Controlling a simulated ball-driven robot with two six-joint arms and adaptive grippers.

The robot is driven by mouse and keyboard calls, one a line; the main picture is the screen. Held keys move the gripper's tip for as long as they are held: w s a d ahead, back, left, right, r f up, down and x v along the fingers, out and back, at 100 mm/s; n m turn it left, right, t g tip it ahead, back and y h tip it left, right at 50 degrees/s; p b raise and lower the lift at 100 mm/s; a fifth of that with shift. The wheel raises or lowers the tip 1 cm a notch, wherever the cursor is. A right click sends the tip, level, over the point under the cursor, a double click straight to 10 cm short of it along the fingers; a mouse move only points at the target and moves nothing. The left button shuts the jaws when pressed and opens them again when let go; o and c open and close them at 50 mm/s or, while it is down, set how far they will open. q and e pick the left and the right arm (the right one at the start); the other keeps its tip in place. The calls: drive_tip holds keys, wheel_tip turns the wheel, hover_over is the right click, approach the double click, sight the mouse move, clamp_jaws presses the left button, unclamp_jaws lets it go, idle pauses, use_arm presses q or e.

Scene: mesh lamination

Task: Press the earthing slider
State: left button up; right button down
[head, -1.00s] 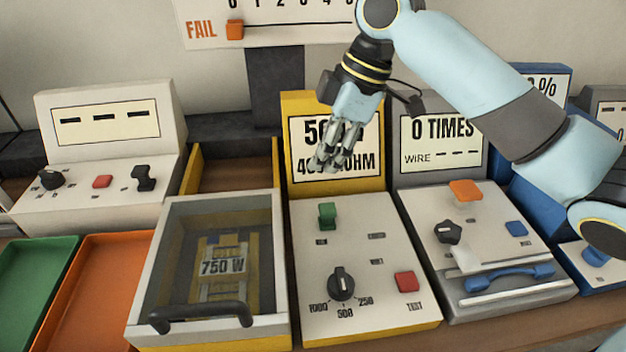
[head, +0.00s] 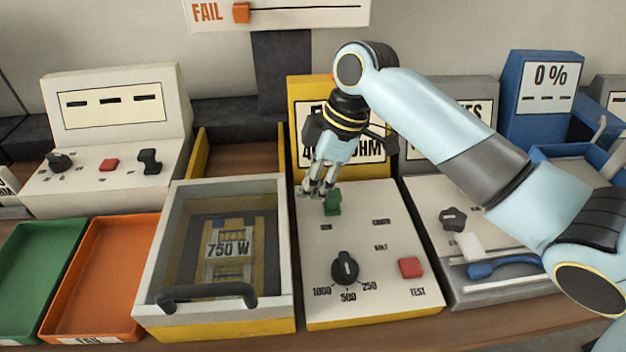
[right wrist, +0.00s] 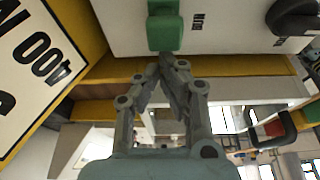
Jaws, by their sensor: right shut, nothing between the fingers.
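A green slider knob (head: 332,203) stands at the upper left of the sloping white panel (head: 372,222) of the yellow-backed tester. No earthing label is readable on it. My right gripper (head: 317,190) is shut and empty, pointing down just behind and left of the green knob. In the right wrist view, the fingertips (right wrist: 168,62) are close together right at the edge of the green knob (right wrist: 164,28). I cannot tell whether they touch it. My right arm hides part of the tester's yellow display. My left gripper is not in view.
The same panel has a black rotary dial (head: 344,268) and a red test button (head: 411,267). A lidded box (head: 272,290) with a dark handle stands to the left. A grey unit (head: 515,288) with a blue handle stands to the right, partly behind my arm.

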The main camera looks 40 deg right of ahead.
drive_tip(key=s+d+p, duration=0.1)
drive_tip(key=d, duration=0.1)
drive_tip(key=s+d+p, duration=0.2)
drive_tip(key=d, duration=0.1)
drive_tip(key=shift+s+d+r+p, duration=0.2)
drive_tip(key=shift+d+p, duration=0.1)
drive_tip(key=shift+p, duration=0.1)
drive_tip(key=shift+d+f, duration=0.1)
drive_tip(key=shift+f, duration=0.05)
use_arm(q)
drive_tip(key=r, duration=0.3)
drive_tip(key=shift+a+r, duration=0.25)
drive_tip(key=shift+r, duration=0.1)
